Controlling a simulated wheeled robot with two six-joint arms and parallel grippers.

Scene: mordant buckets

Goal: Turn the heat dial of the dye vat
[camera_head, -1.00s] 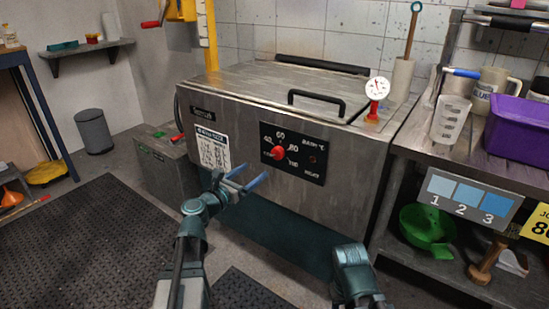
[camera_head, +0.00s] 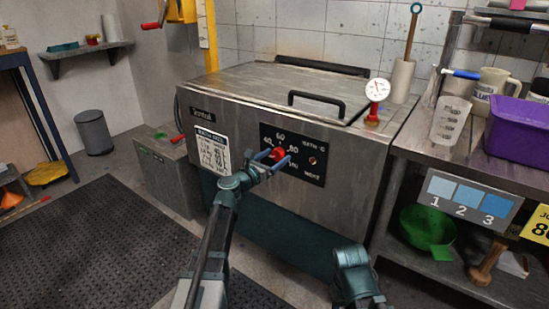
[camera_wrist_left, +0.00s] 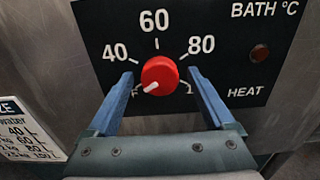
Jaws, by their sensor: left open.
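The dye vat (camera_head: 330,199) is a steel box with a black control panel (camera_head: 309,146) on its front. The red heat dial (camera_head: 276,154) sits in the panel's lower part; in the left wrist view the dial (camera_wrist_left: 161,74) has its white mark pointing down-left, below the 40. My left gripper (camera_head: 268,158) is open, its blue fingers either side of the dial. In the left wrist view the fingers (camera_wrist_left: 161,78) show gaps to the dial on both sides. The panel's lower lettering is partly hidden by the fingers. My right gripper's fingers are not visible.
A lid with a black handle (camera_head: 316,101) and a round white gauge (camera_head: 381,89) are on top of the vat. A steel bench with a purple bin (camera_head: 522,130) and a measuring jug (camera_head: 450,121) stands at right. The floor mat (camera_head: 90,245) at left is clear.

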